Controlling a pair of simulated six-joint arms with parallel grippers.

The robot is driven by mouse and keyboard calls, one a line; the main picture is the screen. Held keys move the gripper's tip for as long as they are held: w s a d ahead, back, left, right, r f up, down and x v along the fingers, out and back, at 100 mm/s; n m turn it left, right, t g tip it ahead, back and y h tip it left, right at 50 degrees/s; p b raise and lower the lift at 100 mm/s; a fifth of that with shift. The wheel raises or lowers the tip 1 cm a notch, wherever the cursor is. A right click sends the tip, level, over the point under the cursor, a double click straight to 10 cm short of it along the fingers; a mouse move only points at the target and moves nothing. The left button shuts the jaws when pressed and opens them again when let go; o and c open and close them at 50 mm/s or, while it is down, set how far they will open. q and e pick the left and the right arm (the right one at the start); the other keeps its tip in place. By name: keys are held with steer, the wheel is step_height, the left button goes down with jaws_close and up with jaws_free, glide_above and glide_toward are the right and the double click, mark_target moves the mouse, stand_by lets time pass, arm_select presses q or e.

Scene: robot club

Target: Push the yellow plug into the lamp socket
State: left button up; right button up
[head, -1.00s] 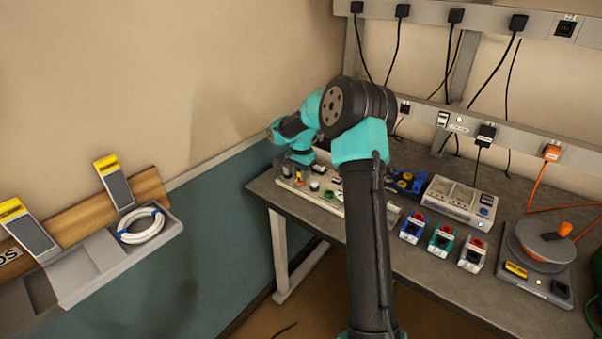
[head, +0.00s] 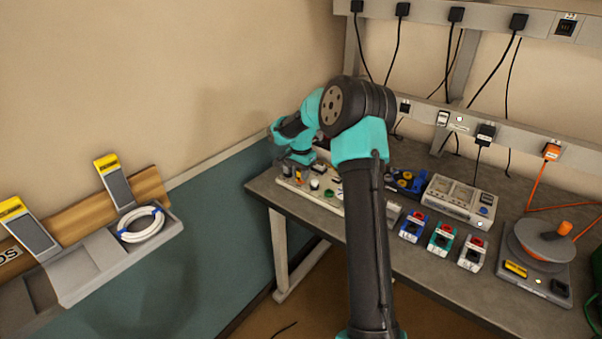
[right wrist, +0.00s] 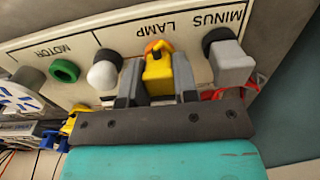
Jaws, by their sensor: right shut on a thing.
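The yellow plug (right wrist: 158,75) is between the two fingers of my right gripper (right wrist: 158,88) in the right wrist view. The gripper is shut on it. The plug's far end is at an orange ring below the word LAMP on the pale board (right wrist: 120,40). I cannot tell how deep the plug sits, as the socket is mostly hidden. In the head view my right gripper (head: 298,172) is over the left end of the board on the bench, small and partly hidden by my arm. My left gripper is not in view.
A white round part (right wrist: 103,72) and a grey plug (right wrist: 230,62) flank the fingers closely.

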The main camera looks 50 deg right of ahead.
steer(key=shift+f, duration=0.1)
steer(key=o, duration=0.9)
steer(key=shift+o, duration=0.2)
steer(key=shift+r, duration=0.2)
step_height(320, 180, up, 17)
stand_by(0.4)
